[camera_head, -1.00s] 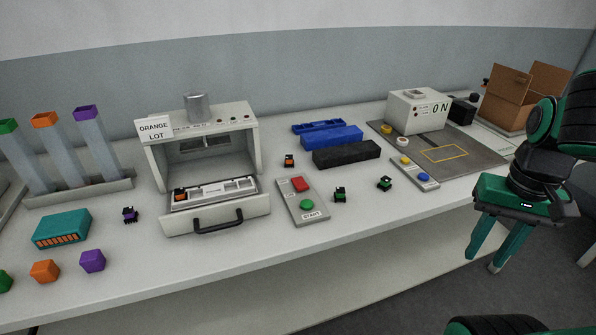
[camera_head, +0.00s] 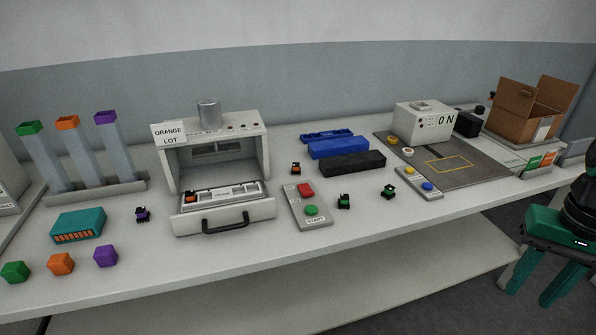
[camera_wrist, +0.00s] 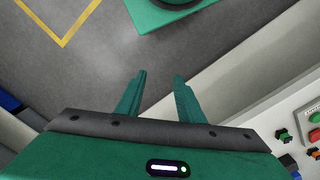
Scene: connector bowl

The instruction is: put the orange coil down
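Two small black parts with orange tops could be the orange coil. One (camera_head: 193,196) sits in the left end of the white tray in the open drawer (camera_head: 225,215) of the machine labelled ORANGE LOT. The other (camera_head: 296,168) stands on the table right of that machine, behind the button panel. My gripper (camera_head: 530,296) is at the right edge of the head view, beyond the table's front edge and far from both. In the wrist view my gripper (camera_wrist: 158,78) has its fingers apart, with only floor between them.
A button panel (camera_head: 308,206), a purple-topped part (camera_head: 142,214) and green-topped parts (camera_head: 344,201) (camera_head: 388,191) stand on the table. Blue (camera_head: 338,149) and black (camera_head: 352,163) blocks lie behind. A cardboard box (camera_head: 525,105) stands at the far right.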

